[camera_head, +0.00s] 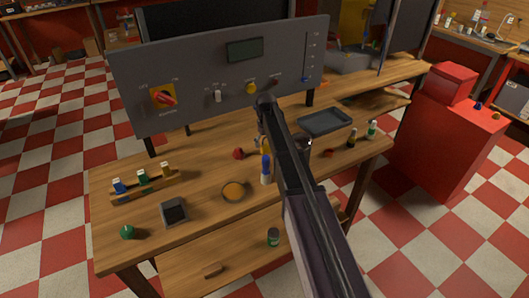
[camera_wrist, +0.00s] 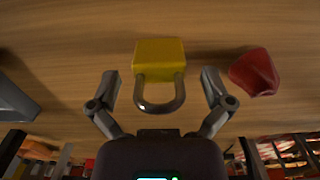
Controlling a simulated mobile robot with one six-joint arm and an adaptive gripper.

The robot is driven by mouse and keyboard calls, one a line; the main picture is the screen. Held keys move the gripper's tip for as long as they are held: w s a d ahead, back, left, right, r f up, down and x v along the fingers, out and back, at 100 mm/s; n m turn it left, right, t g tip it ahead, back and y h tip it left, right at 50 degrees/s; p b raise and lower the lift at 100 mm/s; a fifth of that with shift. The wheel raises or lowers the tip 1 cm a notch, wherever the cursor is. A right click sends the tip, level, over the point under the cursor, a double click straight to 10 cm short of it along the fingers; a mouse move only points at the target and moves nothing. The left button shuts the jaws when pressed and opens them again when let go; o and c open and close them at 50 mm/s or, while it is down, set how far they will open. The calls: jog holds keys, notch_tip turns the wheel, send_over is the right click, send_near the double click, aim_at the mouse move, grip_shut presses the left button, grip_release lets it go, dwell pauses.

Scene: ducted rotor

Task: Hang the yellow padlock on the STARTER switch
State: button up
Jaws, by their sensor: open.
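The yellow padlock (camera_wrist: 160,52) lies on the wooden bench, its grey shackle pointing toward my gripper in the wrist view. My gripper (camera_wrist: 160,82) is open, with one finger on each side of the padlock and shackle; the fingers appear apart from it. In the head view my gripper (camera_head: 262,136) is low over the bench in front of the panel, and it mostly hides the padlock (camera_head: 263,146). The grey panel (camera_head: 200,62) carries a red rotary switch on a yellow plate (camera_head: 163,97), a toggle and a yellow knob. Its labels are too small to tell which is STARTER.
A red piece (camera_wrist: 256,72) lies right of the padlock in the wrist view. A blue-topped bottle (camera_head: 266,170), an orange-filled dish (camera_head: 234,190) and a dark tray (camera_head: 324,122) stand near my arm. The bench's front left holds a rack (camera_head: 145,187) and a small dark box (camera_head: 174,213).

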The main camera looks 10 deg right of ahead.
jog(key=shift+f, duration=0.3)
dwell(0.4)
jog(key=c, duration=1.2)
